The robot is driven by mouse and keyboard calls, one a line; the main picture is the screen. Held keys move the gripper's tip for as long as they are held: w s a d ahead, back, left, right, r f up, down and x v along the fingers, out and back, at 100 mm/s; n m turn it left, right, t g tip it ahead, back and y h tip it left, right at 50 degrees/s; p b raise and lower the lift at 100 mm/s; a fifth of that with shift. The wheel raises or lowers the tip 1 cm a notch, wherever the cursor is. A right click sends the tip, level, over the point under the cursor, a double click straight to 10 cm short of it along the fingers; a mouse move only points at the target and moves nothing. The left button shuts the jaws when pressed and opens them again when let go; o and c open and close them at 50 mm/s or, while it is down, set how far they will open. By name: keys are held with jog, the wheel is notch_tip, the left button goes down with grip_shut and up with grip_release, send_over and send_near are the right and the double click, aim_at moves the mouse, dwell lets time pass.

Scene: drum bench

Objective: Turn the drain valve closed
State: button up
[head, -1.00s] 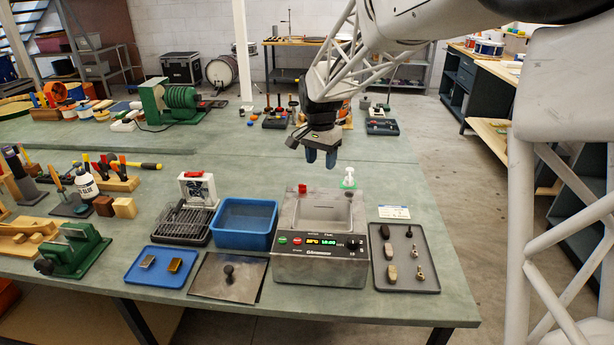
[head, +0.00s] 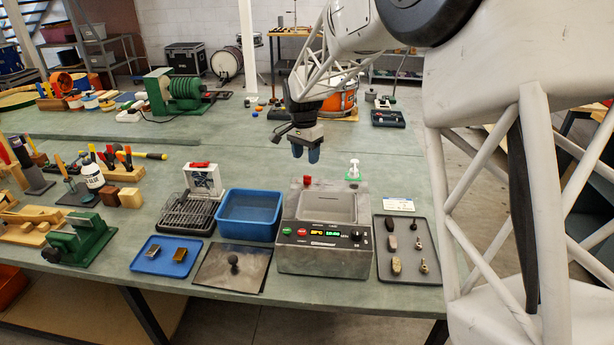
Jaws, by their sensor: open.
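The steel ultrasonic cleaner (head: 322,262) stands near the front edge of the bench, its tank open at the top. A small red handle (head: 307,180), which looks like the drain valve, sits at its back left corner. It is too small to tell its turn angle. My gripper (head: 306,155) points down with its two blue fingertips apart, open and empty. In the picture it is just above the red handle; the gap in depth is hard to judge, but they look apart.
A blue tub (head: 249,216) stands close on the left, and a dark parts tray (head: 405,262) on the right. A flat lid (head: 215,273) lies front left.

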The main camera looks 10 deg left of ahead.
aim_at(307, 176)
jog(key=shift+s+d+f, duration=0.1)
jog(key=shift+f, duration=1.8)
jog(key=shift+d+f, duration=0.1)
jog(key=shift+f, duration=1.8)
jog(key=shift+c, duration=0.3)
jog(key=c, duration=0.8)
